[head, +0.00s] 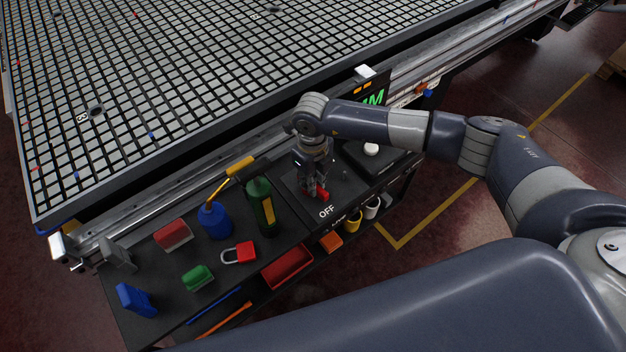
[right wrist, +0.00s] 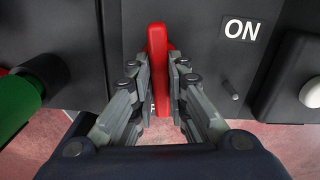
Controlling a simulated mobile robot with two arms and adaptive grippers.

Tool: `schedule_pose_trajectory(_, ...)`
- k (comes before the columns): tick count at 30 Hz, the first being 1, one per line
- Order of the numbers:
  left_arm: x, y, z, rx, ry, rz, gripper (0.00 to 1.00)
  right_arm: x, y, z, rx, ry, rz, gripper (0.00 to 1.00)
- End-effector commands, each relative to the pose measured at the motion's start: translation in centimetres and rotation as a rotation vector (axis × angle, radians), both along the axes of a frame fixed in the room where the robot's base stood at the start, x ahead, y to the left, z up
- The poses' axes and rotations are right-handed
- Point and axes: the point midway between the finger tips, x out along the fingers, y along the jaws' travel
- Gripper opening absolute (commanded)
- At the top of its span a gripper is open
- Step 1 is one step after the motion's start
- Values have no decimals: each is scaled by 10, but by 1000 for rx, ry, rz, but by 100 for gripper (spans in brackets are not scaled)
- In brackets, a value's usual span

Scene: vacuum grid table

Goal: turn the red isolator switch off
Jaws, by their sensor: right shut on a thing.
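The red isolator switch (right wrist: 158,42) has a long red handle on a dark panel. It shows upright in the right wrist view, with the white ON label (right wrist: 242,29) to its right. In the head view only a small part of the red handle (head: 322,196) shows below my right gripper (head: 316,190), close to the OFF label (head: 327,211). My right gripper also shows in the right wrist view (right wrist: 161,78), its two fingers shut on the handle from both sides. The fingers hide part of the handle. My left gripper is not in view.
Left of the switch on the dark shelf stand a green bottle (head: 260,205), a blue oil can (head: 215,220), a red padlock (head: 239,254) and several blocks. A panel with a white knob (head: 371,149) is to the right. The grid table (head: 150,95) lies behind.

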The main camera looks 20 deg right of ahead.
Motion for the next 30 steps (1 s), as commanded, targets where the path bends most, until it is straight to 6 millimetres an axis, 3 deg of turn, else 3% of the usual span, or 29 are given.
schedule_pose_trajectory(10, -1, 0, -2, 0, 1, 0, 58, 2, 1, 2, 0, -5, -137, 0)
schedule_pose_trajectory(26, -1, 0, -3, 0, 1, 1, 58, 2, 1, 2, 2, -7, -162, 0)
schedule_pose_trajectory(27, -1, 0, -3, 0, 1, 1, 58, 2, 1, 2, 2, -7, -163, 19)
schedule_pose_trajectory(29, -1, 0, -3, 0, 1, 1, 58, 2, 1, 2, 2, -7, -162, 33)
schedule_pose_trajectory(30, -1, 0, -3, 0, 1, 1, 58, 2, 1, 2, 2, -6, -162, 35)
